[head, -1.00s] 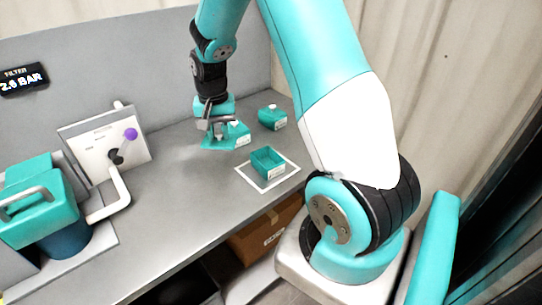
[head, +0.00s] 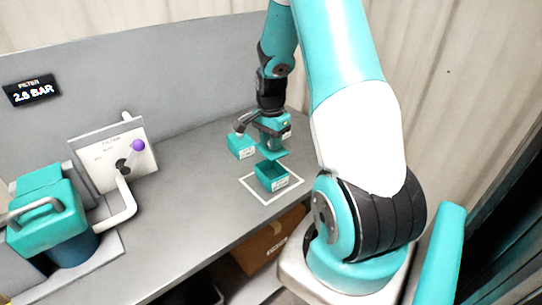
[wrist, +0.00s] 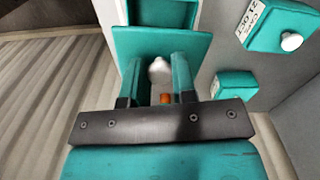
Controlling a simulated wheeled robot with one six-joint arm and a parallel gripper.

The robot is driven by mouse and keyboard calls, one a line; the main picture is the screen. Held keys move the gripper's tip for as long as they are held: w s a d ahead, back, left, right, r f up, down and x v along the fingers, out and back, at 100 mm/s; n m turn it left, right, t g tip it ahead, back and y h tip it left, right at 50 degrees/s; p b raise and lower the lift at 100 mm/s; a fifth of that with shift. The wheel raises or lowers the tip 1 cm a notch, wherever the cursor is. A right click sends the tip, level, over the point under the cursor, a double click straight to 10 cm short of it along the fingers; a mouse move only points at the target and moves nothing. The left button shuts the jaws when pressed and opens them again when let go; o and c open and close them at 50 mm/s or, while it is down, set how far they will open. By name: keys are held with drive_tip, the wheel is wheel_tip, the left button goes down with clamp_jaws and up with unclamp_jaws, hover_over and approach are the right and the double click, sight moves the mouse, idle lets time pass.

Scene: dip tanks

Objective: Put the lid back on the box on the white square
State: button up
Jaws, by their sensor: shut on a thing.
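The open teal box (head: 272,183) stands on the white square (head: 251,190), its dark inside showing. It also shows at the top of the wrist view (wrist: 166,14). My gripper (head: 270,143) is shut on the white knob of the teal lid (head: 273,154). The lid looks roughly level, above and slightly behind the open box, apart from it. In the wrist view, my gripper (wrist: 155,88) has a finger on each side of the knob (wrist: 160,70), with the flat lid (wrist: 124,42) beneath. The fingertips are hard to make out in the head view.
A lidded teal box (head: 239,147) stands left of my gripper. Another (head: 287,130) is partly hidden behind it. A filter panel (head: 113,157) with a purple-knobbed lever, a pipe and a teal tank (head: 48,220) stand at left. The middle of the bench is clear.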

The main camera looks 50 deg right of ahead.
wheel_tip(320, 180, down, 6)
drive_tip(key=shift+f+p, duration=0.15)
drive_tip(key=shift+p, duration=0.35)
drive_tip(key=shift+f, duration=0.1)
drive_tip(key=shift+f, duration=0.1)
drive_tip(key=shift+f+b, duration=0.3)
drive_tip(key=shift+b, duration=0.05)
drive_tip(key=o, duration=0.9)
drive_tip(key=shift+r, duration=0.1)
drive_tip(key=shift+r, duration=0.1)
